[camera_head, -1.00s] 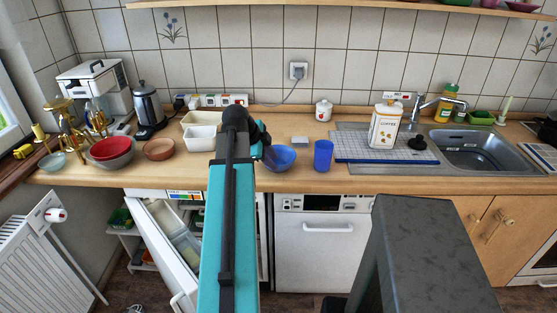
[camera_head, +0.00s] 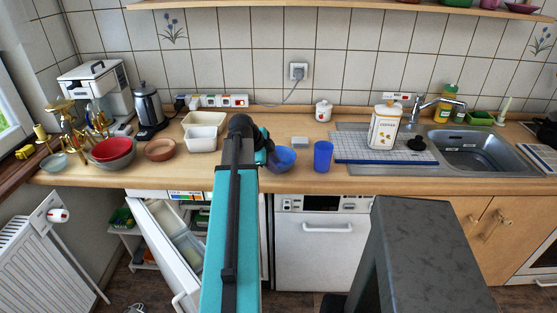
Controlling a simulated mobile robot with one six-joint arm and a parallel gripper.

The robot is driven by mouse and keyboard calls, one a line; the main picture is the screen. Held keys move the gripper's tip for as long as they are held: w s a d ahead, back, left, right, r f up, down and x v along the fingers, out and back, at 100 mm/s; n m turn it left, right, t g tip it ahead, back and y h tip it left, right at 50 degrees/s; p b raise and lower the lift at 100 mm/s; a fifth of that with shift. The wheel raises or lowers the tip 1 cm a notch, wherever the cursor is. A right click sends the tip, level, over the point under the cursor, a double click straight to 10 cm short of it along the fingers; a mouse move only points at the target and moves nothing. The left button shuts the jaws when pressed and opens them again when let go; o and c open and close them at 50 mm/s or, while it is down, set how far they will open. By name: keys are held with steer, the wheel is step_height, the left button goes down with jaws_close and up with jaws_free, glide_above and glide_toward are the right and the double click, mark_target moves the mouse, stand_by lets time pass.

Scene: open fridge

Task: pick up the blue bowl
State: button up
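The blue bowl (camera_head: 284,160) stands on the wooden counter, left of a blue cup. Its left side is partly hidden by my arm. My gripper (camera_head: 267,152) is at the bowl's left edge, mostly hidden behind my own wrist and arm. I cannot see both fingertips, so I cannot tell whether it is open or shut, or whether it touches the bowl.
The blue cup (camera_head: 323,156) stands close on the right. White containers (camera_head: 201,138), a brown bowl (camera_head: 160,150) and a red bowl (camera_head: 112,149) are to the left. A coffee canister (camera_head: 385,127) stands by the sink. The fridge door (camera_head: 163,248) is open below.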

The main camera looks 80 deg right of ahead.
steer(key=shift+x, duration=1.15)
steer(key=shift+c, duration=0.5)
jaws_close()
